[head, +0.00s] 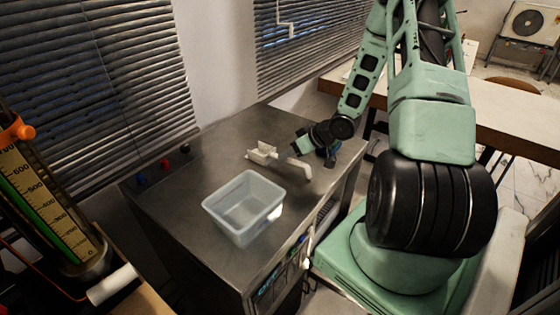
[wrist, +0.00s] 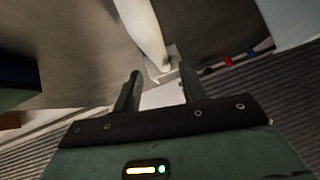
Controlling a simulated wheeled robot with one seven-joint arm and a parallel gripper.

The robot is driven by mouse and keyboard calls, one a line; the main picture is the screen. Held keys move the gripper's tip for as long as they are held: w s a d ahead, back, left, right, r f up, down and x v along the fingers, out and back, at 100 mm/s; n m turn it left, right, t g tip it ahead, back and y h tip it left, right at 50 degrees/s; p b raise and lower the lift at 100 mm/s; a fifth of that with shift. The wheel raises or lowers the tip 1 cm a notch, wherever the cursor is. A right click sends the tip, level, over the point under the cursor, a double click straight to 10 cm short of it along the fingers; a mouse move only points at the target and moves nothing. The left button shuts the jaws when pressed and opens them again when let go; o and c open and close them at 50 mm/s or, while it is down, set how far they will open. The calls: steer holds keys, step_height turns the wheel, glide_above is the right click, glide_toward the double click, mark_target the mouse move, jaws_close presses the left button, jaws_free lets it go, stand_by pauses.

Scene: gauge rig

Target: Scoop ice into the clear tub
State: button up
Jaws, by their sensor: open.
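The clear tub (head: 244,208) stands upright on the metal counter and looks empty; part of it shows at the upper right of the wrist view (wrist: 288,20). A white scoop (head: 262,153) lies on the counter behind the tub, its thick handle (head: 300,170) toward the right. In the wrist view the white handle (wrist: 143,28) runs down from the top toward the space beyond my fingertips. My gripper (head: 300,148) is just above the counter beside the scoop. Its two fingers are apart in the wrist view (wrist: 159,72), with nothing clearly held. I see no ice.
The metal counter (head: 205,165) has free room left of the scoop. Red and blue knobs (head: 165,164) sit at its left back edge. A tall green gauge column (head: 40,205) stands at the left. Slatted blinds (head: 95,75) are behind; a wooden-topped table (head: 510,125) is at the right.

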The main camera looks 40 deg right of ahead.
steer(key=shift+p+x, duration=0.55)
steer(key=shift+x, duration=2.2)
steer(key=shift+w+a+r, duration=0.1)
steer(key=shift+a+r, duration=0.05)
steer(key=shift+c, duration=0.3)
jaws_close()
